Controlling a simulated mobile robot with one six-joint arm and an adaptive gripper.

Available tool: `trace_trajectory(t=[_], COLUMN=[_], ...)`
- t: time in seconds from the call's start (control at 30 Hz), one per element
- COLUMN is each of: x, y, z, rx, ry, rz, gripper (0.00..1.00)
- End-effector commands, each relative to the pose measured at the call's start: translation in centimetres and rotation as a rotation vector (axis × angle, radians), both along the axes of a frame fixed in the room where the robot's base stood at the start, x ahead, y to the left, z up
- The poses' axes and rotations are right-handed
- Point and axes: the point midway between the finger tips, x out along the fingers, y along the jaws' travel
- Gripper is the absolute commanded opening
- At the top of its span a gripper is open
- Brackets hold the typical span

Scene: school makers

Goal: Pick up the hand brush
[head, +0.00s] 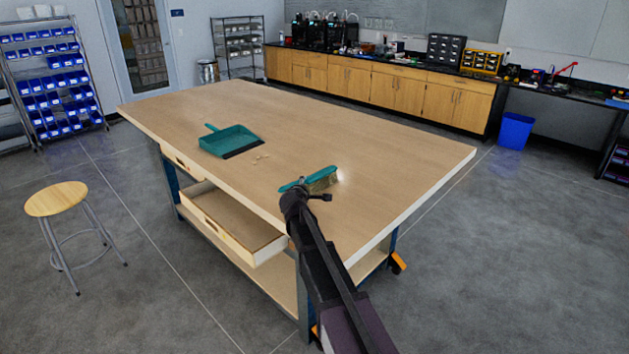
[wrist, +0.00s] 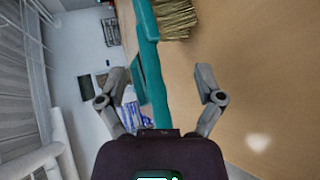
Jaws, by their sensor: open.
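The hand brush lies on the wooden table in the head view, with a teal back (head: 319,173) and tan bristles (head: 323,184). Its handle points left and is partly hidden by my gripper (head: 306,196), which is at the table's near edge. In the wrist view the brush's teal handle (wrist: 155,88) runs between the two spread fingers of my gripper (wrist: 161,78), with a gap on each side. The bristles (wrist: 175,18) are at the top. My gripper is open and holds nothing.
A teal dustpan (head: 230,140) lies on the table (head: 370,135), left of the brush, with small pale crumbs (head: 261,157) near it. An open drawer (head: 236,232) juts out below the tabletop. A stool (head: 56,199) stands at left. The tabletop's far part is clear.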

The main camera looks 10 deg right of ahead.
Motion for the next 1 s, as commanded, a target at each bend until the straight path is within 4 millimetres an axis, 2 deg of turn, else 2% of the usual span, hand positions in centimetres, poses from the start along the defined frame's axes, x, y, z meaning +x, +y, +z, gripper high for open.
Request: trace_trajectory(t=[0.1,0.57,1.0], x=[0.8,1.0,4.7], y=[-0.2,-0.3,-2.1], z=[-0.3,-0.4,-2.0], rx=[0.000,0.000,0.001], ry=[0.000,0.000,0.000], rz=[0.000,0.001,0.001], gripper=[0.86,0.86,0.86])
